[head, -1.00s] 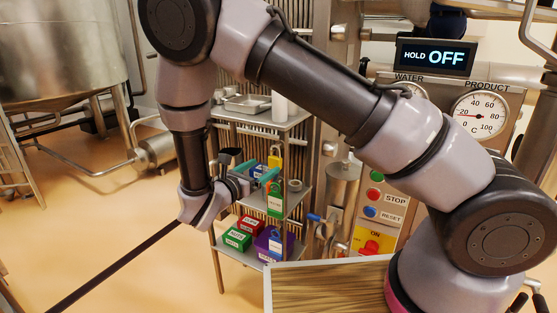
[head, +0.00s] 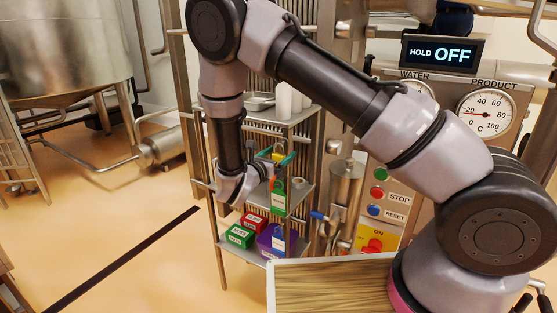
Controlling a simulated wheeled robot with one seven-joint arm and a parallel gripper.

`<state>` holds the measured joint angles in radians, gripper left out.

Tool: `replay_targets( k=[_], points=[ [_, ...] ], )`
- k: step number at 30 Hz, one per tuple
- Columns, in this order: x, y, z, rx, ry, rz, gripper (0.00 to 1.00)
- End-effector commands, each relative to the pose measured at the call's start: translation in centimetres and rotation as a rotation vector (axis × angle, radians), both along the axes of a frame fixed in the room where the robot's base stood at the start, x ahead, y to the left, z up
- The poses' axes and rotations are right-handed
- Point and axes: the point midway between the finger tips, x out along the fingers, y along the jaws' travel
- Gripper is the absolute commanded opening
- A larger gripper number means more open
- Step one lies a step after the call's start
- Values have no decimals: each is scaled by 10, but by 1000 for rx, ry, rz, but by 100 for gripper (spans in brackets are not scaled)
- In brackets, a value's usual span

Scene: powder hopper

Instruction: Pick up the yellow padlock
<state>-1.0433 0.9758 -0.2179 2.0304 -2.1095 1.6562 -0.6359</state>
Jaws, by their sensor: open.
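The yellow padlock (head: 277,157) shows small and partly hidden behind my gripper, at the middle level of the metal shelf rack. My gripper (head: 277,157) has teal fingertips and is open. Its fingers are at the padlock in the picture, one on either side of the visible yellow part. I cannot tell whether they touch it or how far apart they are in depth.
A green tagged item (head: 278,197) is just below the gripper, with a grey ring (head: 298,183) beside it. White cylinders (head: 284,101) stand on top. A control panel (head: 390,200) stands right.

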Motion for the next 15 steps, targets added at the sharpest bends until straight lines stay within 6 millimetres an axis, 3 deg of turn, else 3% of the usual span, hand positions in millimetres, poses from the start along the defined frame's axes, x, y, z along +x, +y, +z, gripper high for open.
replay_targets(
  k=[5,6,13,15],
  points=[
    [1,0,0,0,0,0,90],
    [0,0,0,0,0,0,86],
    [0,0,0,1,-1,0,0],
    [0,0,0,1,-1,0,0]
  ],
)
